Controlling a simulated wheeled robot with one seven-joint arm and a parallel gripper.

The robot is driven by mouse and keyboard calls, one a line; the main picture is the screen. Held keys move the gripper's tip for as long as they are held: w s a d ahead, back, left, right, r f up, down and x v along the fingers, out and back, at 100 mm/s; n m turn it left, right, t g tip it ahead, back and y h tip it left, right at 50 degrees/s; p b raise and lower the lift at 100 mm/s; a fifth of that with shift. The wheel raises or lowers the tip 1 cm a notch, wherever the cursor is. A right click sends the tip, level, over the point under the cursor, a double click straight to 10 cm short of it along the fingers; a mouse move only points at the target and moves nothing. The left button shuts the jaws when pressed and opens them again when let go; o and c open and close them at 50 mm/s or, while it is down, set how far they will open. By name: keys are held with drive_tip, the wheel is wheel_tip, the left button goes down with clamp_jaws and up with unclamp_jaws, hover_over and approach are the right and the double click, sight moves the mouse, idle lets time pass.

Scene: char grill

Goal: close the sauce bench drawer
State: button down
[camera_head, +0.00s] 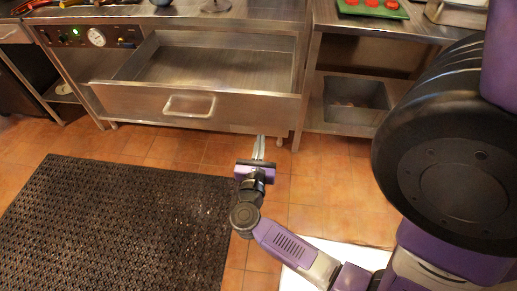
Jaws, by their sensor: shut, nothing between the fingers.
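The sauce bench drawer (232,110) is a wide steel drawer pulled out from under the steel counter. My gripper (259,147) is shut and empty. In the picture its fingers sit just below the lower edge of the drawer front, right of the handle, pointing toward the bench. I cannot tell whether the fingertips touch the drawer front.
A control panel (88,37) with a dial is left of the drawer. A steel bin (356,100) sits on the shelf at right. A green tray (372,8) with red items stands on the counter above. A black mat (115,225) covers the tiled floor at left.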

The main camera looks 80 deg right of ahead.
sight(265, 116)
drive_tip(key=d, duration=0.5)
drive_tip(key=d+p, duration=0.1)
drive_tip(key=d, duration=0.2)
drive_tip(key=shift+w+d, duration=0.25)
drive_tip(key=shift+w, duration=0.1)
